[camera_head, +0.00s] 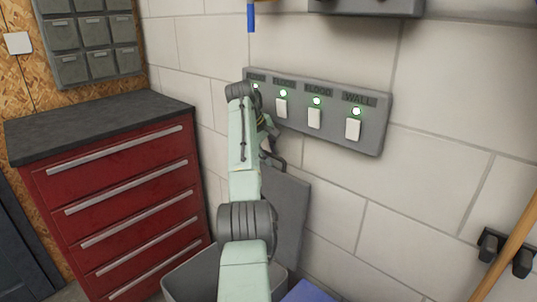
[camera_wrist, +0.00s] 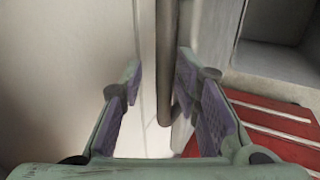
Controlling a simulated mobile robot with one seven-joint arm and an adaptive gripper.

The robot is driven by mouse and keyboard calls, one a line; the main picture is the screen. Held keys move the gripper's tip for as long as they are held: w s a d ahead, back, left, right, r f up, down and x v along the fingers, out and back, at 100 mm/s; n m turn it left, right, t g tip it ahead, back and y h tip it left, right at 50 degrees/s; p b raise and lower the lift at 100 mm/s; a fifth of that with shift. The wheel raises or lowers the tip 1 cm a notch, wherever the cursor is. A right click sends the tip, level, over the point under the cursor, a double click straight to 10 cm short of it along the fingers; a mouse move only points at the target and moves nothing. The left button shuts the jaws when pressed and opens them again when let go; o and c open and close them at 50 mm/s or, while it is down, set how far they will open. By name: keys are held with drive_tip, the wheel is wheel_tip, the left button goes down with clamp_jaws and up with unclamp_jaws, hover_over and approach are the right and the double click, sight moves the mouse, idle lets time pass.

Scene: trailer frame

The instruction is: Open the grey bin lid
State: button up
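The grey bin (camera_head: 190,280) stands on the floor against the wall, its front partly hidden by my arm. Its grey lid (camera_head: 290,215) stands raised, nearly upright, near the wall. A dark handle (camera_head: 277,161) shows at the lid's top edge, beside my gripper (camera_head: 268,145), which is mostly hidden behind my arm in the head view. In the wrist view my gripper (camera_wrist: 159,68) has its fingers apart. A dark grey bar (camera_wrist: 166,60), seemingly the lid's handle or edge, runs between them, nearer the right finger. I cannot tell whether it touches.
A red drawer cabinet (camera_head: 120,205) stands left of the bin. A grey switch panel (camera_head: 330,115) with lit green lights is on the wall close to my gripper. A blue object (camera_head: 308,292) lies right of the bin. A wooden pole (camera_head: 510,245) is at the right.

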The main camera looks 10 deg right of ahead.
drive_tip(key=shift+f, duration=0.15)
drive_tip(key=v, duration=1.2)
